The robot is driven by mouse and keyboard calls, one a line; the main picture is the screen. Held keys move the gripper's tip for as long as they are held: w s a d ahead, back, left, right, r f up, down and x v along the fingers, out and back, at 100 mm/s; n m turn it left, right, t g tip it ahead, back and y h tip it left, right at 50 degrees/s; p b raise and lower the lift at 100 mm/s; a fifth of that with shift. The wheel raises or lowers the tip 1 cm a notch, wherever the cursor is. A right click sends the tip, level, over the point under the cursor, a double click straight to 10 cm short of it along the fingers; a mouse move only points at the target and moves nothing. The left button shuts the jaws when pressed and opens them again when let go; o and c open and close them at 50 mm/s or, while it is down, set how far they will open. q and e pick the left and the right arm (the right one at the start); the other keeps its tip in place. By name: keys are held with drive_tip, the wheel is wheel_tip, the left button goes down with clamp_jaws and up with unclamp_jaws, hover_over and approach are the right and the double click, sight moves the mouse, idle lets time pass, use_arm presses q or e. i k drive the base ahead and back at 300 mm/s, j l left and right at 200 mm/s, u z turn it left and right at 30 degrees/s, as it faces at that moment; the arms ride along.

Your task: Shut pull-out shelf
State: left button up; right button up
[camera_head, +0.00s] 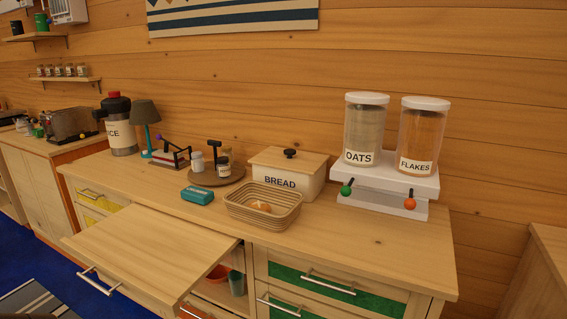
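The pull-out shelf (158,247) is a flat light-wood board. It sticks out well beyond the front of the wooden counter (345,243), below the counter top. Nothing lies on its visible top. A silver bar handle (98,281) runs along its front edge at the lower left. Neither my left gripper nor my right gripper shows in the head view.
On the counter stand a wicker basket (263,204), a bread box (289,173), a teal box (197,195), a round tray (216,178) with jars and a cereal dispenser (386,187). Below the shelf, an open compartment holds a teal cup (236,283). Blue floor (45,262) lies left of the shelf.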

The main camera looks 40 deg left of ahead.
sight(159, 257)
drive_tip(key=u, duration=2.55)
drive_tip(key=i+l+z, duration=0.45)
drive_tip(key=z, duration=0.15)
drive_tip(key=l, duration=0.1)
